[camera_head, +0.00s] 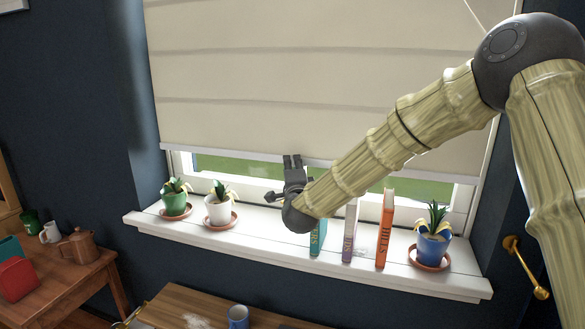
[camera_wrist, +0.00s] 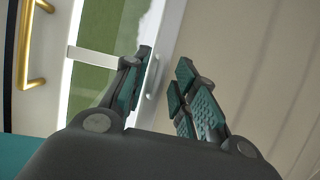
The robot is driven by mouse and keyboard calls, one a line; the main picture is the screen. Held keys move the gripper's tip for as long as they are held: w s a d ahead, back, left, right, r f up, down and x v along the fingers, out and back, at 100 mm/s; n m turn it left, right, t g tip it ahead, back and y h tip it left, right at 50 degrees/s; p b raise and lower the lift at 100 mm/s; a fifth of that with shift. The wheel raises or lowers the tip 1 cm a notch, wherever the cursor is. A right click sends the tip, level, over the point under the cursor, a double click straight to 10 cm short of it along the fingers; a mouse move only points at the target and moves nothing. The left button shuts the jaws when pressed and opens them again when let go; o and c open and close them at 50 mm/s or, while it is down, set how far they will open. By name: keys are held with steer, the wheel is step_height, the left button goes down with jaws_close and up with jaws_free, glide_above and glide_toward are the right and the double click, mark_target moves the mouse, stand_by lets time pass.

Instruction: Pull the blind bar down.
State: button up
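The beige blind (camera_head: 290,65) hangs over the upper window, and its thin white blind bar (camera_head: 215,152) runs along its lower edge. My gripper (camera_head: 292,158) is in front of the bar, left of its middle, above the sill. In the wrist view my gripper (camera_wrist: 165,62) is open, with a gap between its fingers. The white bar (camera_wrist: 168,42) shows in that gap, with the blind (camera_wrist: 235,50) to the right and window glass to the left. I cannot tell whether the fingers touch the bar.
On the white sill (camera_head: 285,243) stand a green pot (camera_head: 175,203), a white pot (camera_head: 219,212), a blue pot (camera_head: 433,248) and several books, including an orange one (camera_head: 385,230). A wooden table (camera_head: 180,308) with a blue mug (camera_head: 238,317) is below. A brass handle (camera_head: 525,265) is at right.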

steer(key=s+d+f, duration=0.1)
steer(key=s, duration=1)
steer(key=shift+s+f, duration=0.2)
steer(key=shift+s, duration=0.15)
steer(key=shift+f, duration=0.1)
